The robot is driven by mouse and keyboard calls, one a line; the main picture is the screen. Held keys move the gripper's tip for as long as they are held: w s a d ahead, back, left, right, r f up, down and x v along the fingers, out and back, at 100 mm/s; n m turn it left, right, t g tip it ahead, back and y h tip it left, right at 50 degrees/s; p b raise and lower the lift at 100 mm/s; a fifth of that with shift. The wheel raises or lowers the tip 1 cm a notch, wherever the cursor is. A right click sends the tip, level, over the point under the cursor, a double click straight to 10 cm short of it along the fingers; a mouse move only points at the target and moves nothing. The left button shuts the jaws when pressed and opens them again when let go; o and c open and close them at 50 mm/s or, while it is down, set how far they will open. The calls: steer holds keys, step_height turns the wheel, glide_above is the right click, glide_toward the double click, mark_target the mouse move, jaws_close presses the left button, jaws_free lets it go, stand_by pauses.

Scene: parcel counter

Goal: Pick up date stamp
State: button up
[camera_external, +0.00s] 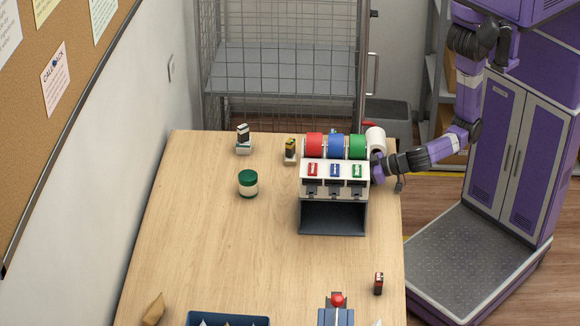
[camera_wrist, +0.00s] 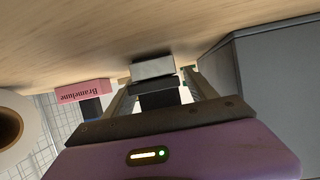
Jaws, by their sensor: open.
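Two small stamp-like items stand at the back of the counter: one with a black and grey top on a pale base (camera_external: 243,139), and one with a black and yellow top on a cream base (camera_external: 290,151). I cannot tell which is the date stamp. My gripper (camera_external: 376,171) reaches in low from the right, partly hidden by the tape dispenser. In the wrist view my open gripper (camera_wrist: 160,88) has a grey and black block (camera_wrist: 153,69) between or just beyond its fingers, near the wood. I cannot tell whether they touch it.
The tape dispenser (camera_external: 333,180) holds red, blue and green rolls beside my gripper. A white roll (camera_external: 375,139) stands close behind. A pink lettered block (camera_wrist: 83,90) shows in the wrist view. The counter's middle (camera_external: 225,245) is clear.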

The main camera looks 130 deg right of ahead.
jaws_close()
stand_by(0.3)
steer(key=shift+r, duration=0.15)
